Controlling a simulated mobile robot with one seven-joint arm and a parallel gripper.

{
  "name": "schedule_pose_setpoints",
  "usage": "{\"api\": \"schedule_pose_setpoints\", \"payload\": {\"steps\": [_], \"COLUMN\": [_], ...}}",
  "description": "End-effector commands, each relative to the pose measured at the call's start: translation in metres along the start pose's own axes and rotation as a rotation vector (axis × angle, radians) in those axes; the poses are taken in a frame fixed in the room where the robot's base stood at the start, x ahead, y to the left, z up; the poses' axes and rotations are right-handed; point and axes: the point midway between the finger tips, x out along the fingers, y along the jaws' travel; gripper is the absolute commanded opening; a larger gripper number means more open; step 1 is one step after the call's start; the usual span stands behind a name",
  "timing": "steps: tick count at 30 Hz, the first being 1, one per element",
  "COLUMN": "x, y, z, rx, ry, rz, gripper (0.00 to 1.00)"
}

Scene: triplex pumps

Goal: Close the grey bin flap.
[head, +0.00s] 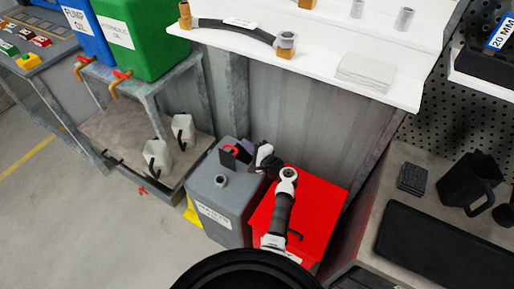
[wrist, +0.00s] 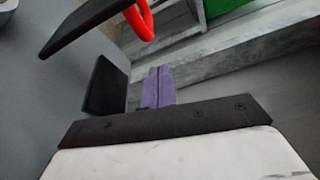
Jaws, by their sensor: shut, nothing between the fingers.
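The grey bin (head: 225,195) stands on the floor with a white label on its front; its grey top also shows at the left in the wrist view (wrist: 40,100). A dark flap-like plate (head: 226,158) with a red handle stands up at the back of its top. Contact with the plate cannot be told.
A red bin (head: 300,215) stands right of the grey one, under my arm. A white shelf (head: 330,60) is above and behind. A metal stand (head: 150,100) with blue and green containers is at the left. A bench (head: 420,235) closes off the right. Open floor lies left.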

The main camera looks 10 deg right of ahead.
Motion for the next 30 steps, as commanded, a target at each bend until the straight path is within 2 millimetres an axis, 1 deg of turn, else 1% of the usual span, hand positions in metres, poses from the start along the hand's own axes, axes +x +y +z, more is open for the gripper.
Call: {"api": "schedule_pose_setpoints", "payload": {"steps": [1,6,11,23,26,30], "x": [-0.005,-0.011,-0.012,-0.011,-0.009,-0.004], "y": [-0.003,-0.001,0.0,0.002,0.004,0.006], "z": [0.009,0.024,0.029,0.029,0.033,0.043], "rx": [0.005,0.004,0.002,-0.008,-0.038,-0.129], "ry": [0.002,0.001,0.001,0.001,0.001,-0.001], "rz": [0.003,0.002,0.001,-0.002,-0.012,-0.046], "gripper": [0.0,0.0,0.0,0.0,0.0,0.0]}}
